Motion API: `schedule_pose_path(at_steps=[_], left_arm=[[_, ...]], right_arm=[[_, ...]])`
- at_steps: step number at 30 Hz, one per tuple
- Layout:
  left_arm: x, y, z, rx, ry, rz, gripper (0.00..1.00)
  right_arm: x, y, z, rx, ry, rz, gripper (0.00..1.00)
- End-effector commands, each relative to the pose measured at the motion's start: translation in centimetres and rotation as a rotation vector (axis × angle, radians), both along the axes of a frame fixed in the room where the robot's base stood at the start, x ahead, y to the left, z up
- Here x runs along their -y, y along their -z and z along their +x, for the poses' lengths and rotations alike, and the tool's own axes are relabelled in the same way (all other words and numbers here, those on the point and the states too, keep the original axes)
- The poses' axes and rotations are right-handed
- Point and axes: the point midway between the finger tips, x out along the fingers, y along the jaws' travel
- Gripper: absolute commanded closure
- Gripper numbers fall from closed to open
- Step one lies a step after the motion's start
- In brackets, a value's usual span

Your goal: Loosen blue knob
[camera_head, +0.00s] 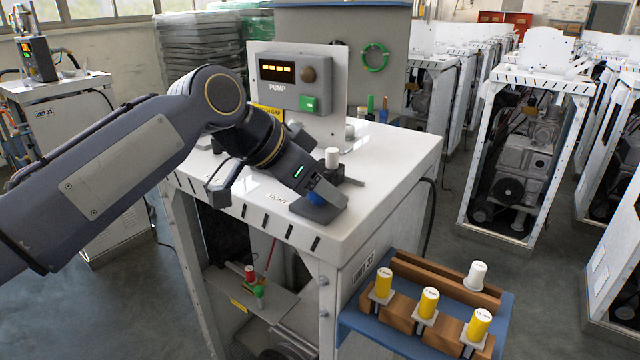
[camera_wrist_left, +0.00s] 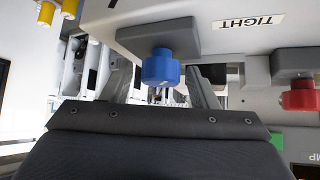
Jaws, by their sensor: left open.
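The blue knob (camera_head: 316,199) sits on a grey mount at the front of the white dispenser frame's top, partly hidden by my left gripper in the head view. In the left wrist view the blue knob (camera_wrist_left: 161,68) hangs from a grey block, the picture being upside down. My left gripper (camera_head: 322,193) is right at the knob. In the wrist view its two fingers (camera_wrist_left: 160,88) are spread, one on each side of the knob, with gaps showing. The knob's contact with the fingers is not visible. My right gripper is not in view.
A TIGHT label (camera_wrist_left: 248,22) and a red knob (camera_wrist_left: 299,97) show in the wrist view. A grey PUMP box (camera_head: 294,82) stands behind my arm. A white-capped part (camera_head: 332,158) is close behind the gripper. A blue side shelf (camera_head: 375,338) holds yellow cylinders (camera_head: 428,302).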

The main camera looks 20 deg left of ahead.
Motion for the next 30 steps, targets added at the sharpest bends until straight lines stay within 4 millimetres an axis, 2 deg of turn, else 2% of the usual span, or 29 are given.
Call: schedule_pose_path(at_steps=[5, 15, 23, 30], left_arm=[[0.02, 0.01, 0.00, 0.000, 0.000, 0.000, 0.46], [-0.01, 0.00, -0.01, 0.000, 0.000, 0.000, 0.90], [-0.01, -0.02, -0.04, -0.001, -0.025, 0.002, 0.91], [0.02, -0.19, -0.09, 0.001, -0.142, 0.004, 0.91]], right_arm=[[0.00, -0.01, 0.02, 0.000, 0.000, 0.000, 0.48], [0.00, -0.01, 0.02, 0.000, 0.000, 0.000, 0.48], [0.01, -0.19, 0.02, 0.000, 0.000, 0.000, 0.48], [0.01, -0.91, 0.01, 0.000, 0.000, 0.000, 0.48]])
